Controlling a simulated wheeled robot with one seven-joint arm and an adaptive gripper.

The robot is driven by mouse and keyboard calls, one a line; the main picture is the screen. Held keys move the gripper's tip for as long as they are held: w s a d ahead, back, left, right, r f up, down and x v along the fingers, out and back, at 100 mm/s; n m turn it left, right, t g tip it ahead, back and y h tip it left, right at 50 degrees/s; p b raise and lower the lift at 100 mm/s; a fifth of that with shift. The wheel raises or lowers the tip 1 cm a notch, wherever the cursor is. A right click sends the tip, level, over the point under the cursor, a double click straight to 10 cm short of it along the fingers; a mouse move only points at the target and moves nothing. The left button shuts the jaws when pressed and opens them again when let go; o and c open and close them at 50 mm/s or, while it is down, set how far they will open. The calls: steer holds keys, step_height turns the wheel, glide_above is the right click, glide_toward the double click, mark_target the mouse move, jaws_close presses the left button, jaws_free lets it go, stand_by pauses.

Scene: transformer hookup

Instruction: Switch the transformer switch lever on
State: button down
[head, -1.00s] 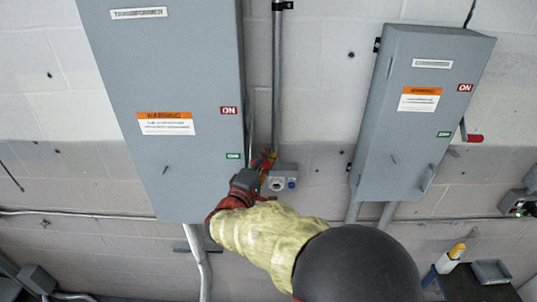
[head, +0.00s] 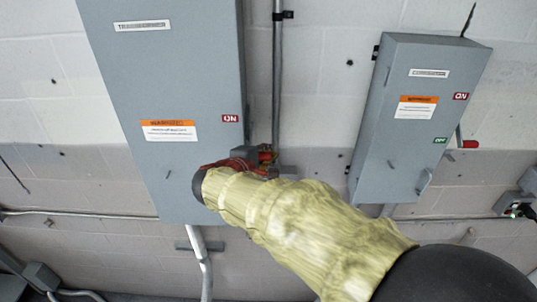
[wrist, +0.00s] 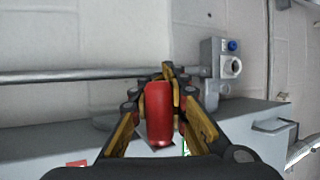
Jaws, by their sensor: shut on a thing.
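The grey transformer box (head: 165,75) hangs on the wall at left in the head view, with a red ON label (head: 230,118) near its right edge. My gripper (head: 265,157) is at the box's lower right side, partly hidden behind my own forearm. In the wrist view, the red handle of the switch lever (wrist: 159,113) sits between the yellow-padded fingers of my gripper (wrist: 166,82), which are shut on it. The lever's pivot is hidden, and its exact angle cannot be told.
A second grey box (head: 400,150) with its own red-handled lever (head: 470,144) is at right. A vertical conduit (head: 278,75) runs between the boxes. A small grey fitting with a blue button (wrist: 233,45) is close to my gripper.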

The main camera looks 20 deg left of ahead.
steer(key=shift+g, duration=0.7)
steer(key=shift+r, duration=2.25)
steer(key=c, duration=2.3)
jaws_free()
steer(key=shift+o, duration=1.3)
steer(key=shift+s, duration=0.25)
steer(key=shift+o, duration=1.4)
steer(key=shift+w, duration=0.1)
